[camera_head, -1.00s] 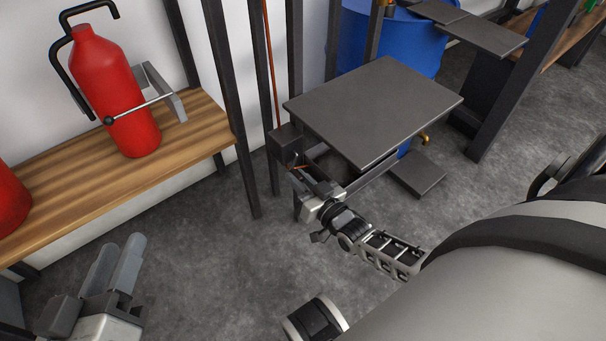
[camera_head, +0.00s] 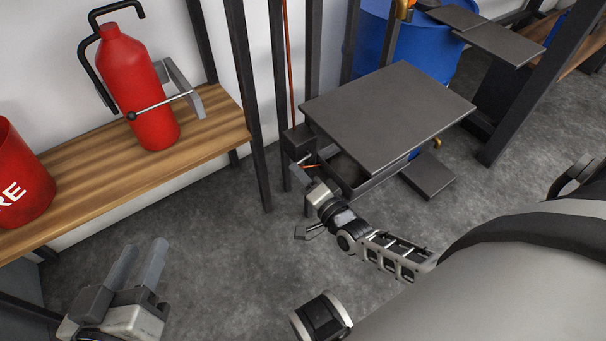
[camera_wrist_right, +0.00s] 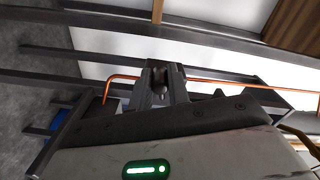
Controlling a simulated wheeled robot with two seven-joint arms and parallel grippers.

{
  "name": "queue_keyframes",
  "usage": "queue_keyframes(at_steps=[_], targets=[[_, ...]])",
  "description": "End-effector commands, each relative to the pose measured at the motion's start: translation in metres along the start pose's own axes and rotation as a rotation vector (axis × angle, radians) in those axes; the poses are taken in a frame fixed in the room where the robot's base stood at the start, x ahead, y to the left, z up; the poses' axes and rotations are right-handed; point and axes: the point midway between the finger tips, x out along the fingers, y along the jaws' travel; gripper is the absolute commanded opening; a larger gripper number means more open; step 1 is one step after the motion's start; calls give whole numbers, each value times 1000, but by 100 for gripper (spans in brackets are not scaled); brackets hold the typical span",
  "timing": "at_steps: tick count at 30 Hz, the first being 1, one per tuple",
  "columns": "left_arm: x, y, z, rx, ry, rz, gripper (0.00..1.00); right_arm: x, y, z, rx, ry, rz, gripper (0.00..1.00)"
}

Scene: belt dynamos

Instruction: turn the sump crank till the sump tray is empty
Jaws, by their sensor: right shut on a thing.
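My right gripper (camera_head: 311,184) is beside a dark box on a post, at the left of a grey plate. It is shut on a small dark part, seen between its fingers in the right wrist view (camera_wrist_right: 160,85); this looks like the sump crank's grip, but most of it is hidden. A dark tray-like space (camera_head: 345,170) shows under the plate's near left edge. I cannot tell whether it is the sump tray or what it holds. My left gripper (camera_head: 140,262) is at the lower left, empty, its two fingers apart, away from the machine.
The grey plate (camera_head: 388,112) overhangs the right gripper's area. Dark uprights (camera_head: 251,110) stand to its left. A wooden bench (camera_head: 120,165) carries a red extinguisher (camera_head: 138,90) and a red bucket (camera_head: 20,175). A blue drum (camera_head: 400,50) stands behind. The floor between the arms is clear.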

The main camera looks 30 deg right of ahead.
Motion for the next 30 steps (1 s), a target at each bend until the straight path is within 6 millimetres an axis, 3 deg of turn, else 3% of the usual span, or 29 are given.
queue_keyframes(at_steps=[18, 30], targets=[[-2, -1, 0, 22, -16, -15, 36, -1, -24, -11, 545, -5, 2, 0], [-2, -1, 1, 19, -16, -14, 36, -1, -30, -17, 722, -5, 3, 0]])
